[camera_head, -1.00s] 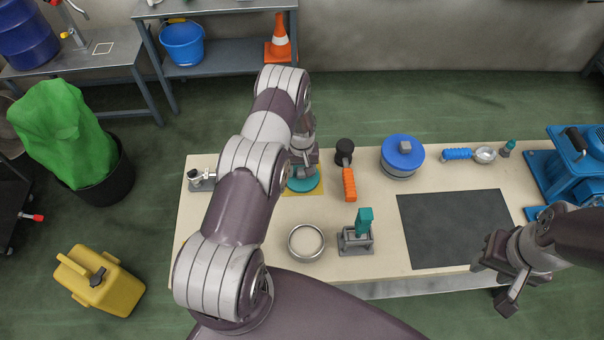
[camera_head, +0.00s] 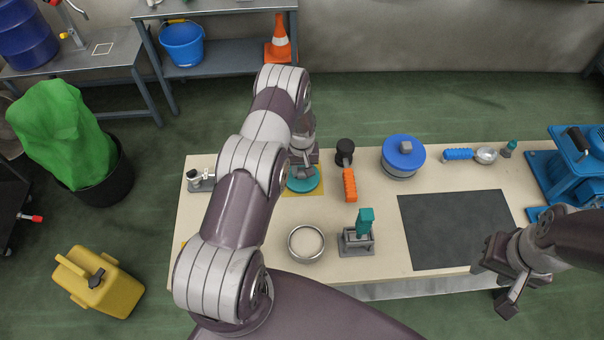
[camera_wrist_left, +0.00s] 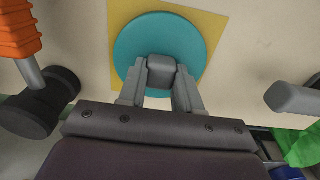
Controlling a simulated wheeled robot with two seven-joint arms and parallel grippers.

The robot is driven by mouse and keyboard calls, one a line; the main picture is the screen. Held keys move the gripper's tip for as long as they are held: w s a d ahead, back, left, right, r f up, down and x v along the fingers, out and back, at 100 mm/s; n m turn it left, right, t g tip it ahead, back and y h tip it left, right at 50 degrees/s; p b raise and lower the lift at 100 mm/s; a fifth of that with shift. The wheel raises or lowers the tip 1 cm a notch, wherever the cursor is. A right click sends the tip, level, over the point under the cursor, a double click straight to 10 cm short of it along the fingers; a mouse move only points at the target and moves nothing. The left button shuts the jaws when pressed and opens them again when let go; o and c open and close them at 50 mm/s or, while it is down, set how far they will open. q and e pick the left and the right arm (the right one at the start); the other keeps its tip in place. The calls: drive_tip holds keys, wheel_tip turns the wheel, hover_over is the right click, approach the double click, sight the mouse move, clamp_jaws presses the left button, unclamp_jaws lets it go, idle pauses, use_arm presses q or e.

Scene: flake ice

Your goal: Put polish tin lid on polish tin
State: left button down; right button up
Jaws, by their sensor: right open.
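The polish tin lid (camera_head: 305,186) is a teal disc with a grey block-shaped knob, lying flat on a yellow square at the table's back left. It also shows in the left wrist view (camera_wrist_left: 133,42). My left gripper (camera_head: 302,168) is over the lid. In the left wrist view its fingers (camera_wrist_left: 160,80) stand on both sides of the knob and look closed against it. The polish tin (camera_head: 306,259) seems to be the round silver-rimmed open container near the table's front. My right gripper (camera_head: 497,285) is open and empty at the front right edge.
A teal-handled tool in a grey stand (camera_head: 357,242) is right of the tin. A dark mat (camera_head: 455,230) lies empty. Bare tabletop separates lid and tin.

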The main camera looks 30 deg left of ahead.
use_arm(q)
drive_tip(key=shift+r, duration=0.45)
idle(0.5)
drive_tip(key=shift+r+p, duration=1.05)
drive_tip(key=shift+r, duration=0.6)
